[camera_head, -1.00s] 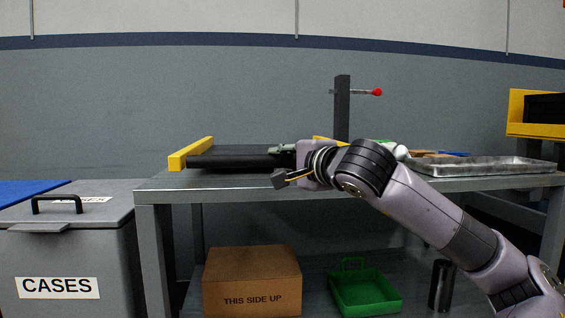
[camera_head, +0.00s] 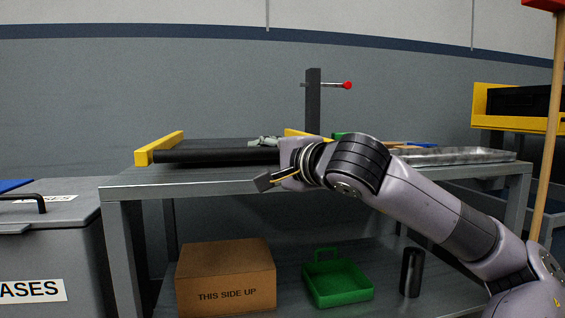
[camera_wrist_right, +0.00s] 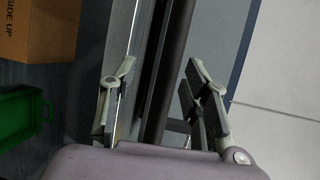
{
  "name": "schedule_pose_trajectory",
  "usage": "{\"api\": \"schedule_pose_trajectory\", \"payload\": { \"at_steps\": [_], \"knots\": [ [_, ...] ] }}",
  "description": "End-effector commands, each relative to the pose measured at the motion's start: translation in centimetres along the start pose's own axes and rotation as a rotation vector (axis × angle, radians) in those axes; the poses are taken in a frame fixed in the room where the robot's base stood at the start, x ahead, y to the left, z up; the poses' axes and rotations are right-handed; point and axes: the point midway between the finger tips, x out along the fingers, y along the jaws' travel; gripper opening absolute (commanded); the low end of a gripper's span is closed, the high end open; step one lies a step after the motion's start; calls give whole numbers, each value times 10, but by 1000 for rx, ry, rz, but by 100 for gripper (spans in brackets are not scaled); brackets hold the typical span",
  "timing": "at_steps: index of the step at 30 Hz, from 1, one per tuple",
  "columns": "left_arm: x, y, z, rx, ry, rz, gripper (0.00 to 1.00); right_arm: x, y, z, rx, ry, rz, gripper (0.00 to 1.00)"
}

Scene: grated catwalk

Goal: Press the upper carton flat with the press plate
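My right gripper (camera_head: 264,141) is partly hidden behind my wrist, over the front edge of the black belt-like surface (camera_head: 205,153) on the metal table. In the right wrist view its two fingers (camera_wrist_right: 160,82) stand apart with nothing clearly held between them; the dark bar of the table equipment runs past between them. A brown carton (camera_head: 227,278) marked THIS SIDE UP sits upright on the lower shelf. I cannot make out a second carton or a press plate. A dark post (camera_head: 313,100) with a red-knobbed lever (camera_head: 346,85) stands behind my arm. My left gripper is out of view.
Yellow rails (camera_head: 160,147) border the black surface. A green tray (camera_head: 338,285) and a dark cylinder (camera_head: 411,272) stand on the lower shelf. A metal tray (camera_head: 460,156) lies on the table's right. A wooden pole (camera_head: 550,140) rises at right.

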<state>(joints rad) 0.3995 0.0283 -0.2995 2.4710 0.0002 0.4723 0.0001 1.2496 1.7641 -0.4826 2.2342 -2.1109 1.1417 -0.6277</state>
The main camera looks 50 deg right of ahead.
Motion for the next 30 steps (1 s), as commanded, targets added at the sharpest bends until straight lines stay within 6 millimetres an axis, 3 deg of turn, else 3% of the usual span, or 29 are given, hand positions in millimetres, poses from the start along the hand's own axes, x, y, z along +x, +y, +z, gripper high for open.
{"api": "schedule_pose_trajectory", "payload": {
  "at_steps": [6, 12, 30],
  "knots": [
    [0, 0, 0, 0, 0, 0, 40, -47, -1, -1, -2, 4, -5, 43],
    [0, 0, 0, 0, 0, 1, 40, -71, 0, -1, 0, 2, -3, 43],
    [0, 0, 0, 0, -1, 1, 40, -76, 0, 0, 0, 1, -1, 43]
  ]
}}
